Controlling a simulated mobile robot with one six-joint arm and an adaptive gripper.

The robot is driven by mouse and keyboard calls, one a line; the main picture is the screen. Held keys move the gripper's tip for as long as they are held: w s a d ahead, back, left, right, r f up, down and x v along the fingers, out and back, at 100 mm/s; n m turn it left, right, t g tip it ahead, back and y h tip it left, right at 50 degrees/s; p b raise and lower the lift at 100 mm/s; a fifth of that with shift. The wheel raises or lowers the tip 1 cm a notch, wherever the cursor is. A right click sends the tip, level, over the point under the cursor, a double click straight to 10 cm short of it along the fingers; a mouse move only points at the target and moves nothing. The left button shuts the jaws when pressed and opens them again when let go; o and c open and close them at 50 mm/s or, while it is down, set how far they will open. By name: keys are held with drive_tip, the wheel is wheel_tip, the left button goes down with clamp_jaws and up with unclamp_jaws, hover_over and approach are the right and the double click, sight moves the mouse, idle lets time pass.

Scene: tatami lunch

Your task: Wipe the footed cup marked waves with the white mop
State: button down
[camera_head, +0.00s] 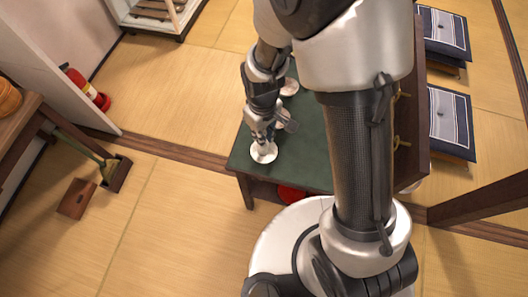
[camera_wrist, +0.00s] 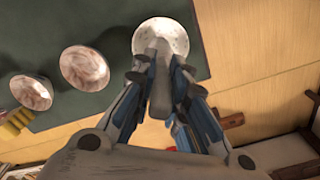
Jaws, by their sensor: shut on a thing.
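My gripper (camera_wrist: 160,78) is shut on a pale grey, blunt-ended piece (camera_wrist: 158,95), which I take to be the white mop; its far end overlaps the inside of a white round cup (camera_wrist: 178,35). I cannot tell whether it touches the cup. In the head view my gripper (camera_head: 263,132) is just above this white cup (camera_head: 264,157) near the green tabletop's front left corner. Two more round cups with mottled pinkish insides, one nearer (camera_wrist: 85,66) and one farther left (camera_wrist: 31,92), stand in the wrist view. No wave marking is readable on any cup.
The cups stand on a dark green table (camera_head: 310,165). Another pale cup (camera_head: 289,87) is farther back, beside my arm. Yellow pieces (camera_wrist: 14,122) lie at the wrist view's left edge. Cushions (camera_head: 450,120) lie at right.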

idle(0.3)
drive_tip(key=n, duration=0.7)
drive_tip(key=shift+s, duration=0.25)
drive_tip(key=n, duration=0.6)
drive_tip(key=shift+s+d+n, duration=0.1)
drive_tip(key=shift+s+n, duration=0.1)
drive_tip(key=shift+n, duration=0.2)
drive_tip(key=m, duration=0.6)
drive_tip(key=shift+w+d+m, duration=0.15)
drive_tip(key=shift+d+m, duration=0.05)
drive_tip(key=shift+m, duration=0.2)
drive_tip(key=m, duration=0.7)
drive_tip(key=shift+w+d, duration=0.15)
